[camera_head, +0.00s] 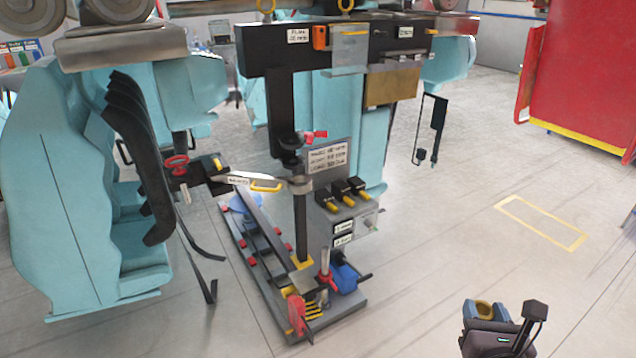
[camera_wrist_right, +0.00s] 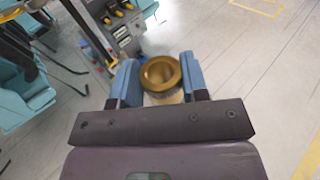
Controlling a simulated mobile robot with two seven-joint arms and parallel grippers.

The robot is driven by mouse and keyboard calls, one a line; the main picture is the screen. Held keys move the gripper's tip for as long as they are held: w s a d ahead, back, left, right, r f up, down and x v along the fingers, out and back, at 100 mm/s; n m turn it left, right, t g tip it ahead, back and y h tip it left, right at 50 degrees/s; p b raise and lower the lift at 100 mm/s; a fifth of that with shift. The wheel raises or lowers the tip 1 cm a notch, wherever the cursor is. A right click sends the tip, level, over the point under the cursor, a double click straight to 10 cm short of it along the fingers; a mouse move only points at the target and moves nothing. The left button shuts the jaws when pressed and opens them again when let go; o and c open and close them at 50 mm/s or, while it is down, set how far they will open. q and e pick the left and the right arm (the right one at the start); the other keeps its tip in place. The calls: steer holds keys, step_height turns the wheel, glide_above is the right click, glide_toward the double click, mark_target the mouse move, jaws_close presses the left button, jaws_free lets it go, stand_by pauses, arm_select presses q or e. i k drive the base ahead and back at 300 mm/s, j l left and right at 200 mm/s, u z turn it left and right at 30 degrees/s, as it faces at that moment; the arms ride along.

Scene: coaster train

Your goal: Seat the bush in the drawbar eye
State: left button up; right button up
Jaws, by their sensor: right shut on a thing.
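My right gripper (camera_head: 485,311) is at the bottom right of the head view, with blue fingers shut on a bronze flanged bush (camera_head: 484,304). In the right wrist view the bush (camera_wrist_right: 147,84) sits between the two fingers (camera_wrist_right: 160,80), its round opening facing up toward the camera. The drawbar (camera_head: 250,181) reaches from the left car to a grey eye (camera_head: 300,185) above a dark post (camera_head: 301,225). The bush is well apart from the eye, to its right and nearer me. The inside of the eye is too small to tell. My left gripper is not in view.
A press-like stand with a black upper frame (camera_head: 262,62) and a grey base (camera_head: 345,308) surrounds the drawbar. A labelled panel (camera_head: 328,158) stands right beside the eye. Teal coaster cars (camera_head: 35,190) flank it. The floor (camera_head: 450,235) between bush and stand is clear.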

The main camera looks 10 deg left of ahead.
mark_target(300, 186)
steer(key=i+j+u, duration=0.1)
steer(key=j+u, duration=0.15)
steer(key=i+j+u, duration=0.25)
steer(key=j, duration=0.15)
steer(key=i+j, duration=0.15)
steer(key=j, duration=0.15)
steer(key=i+j+u, duration=0.1)
steer(key=j, duration=0.25)
steer(key=i+j, duration=0.2)
steer(key=j, duration=0.1)
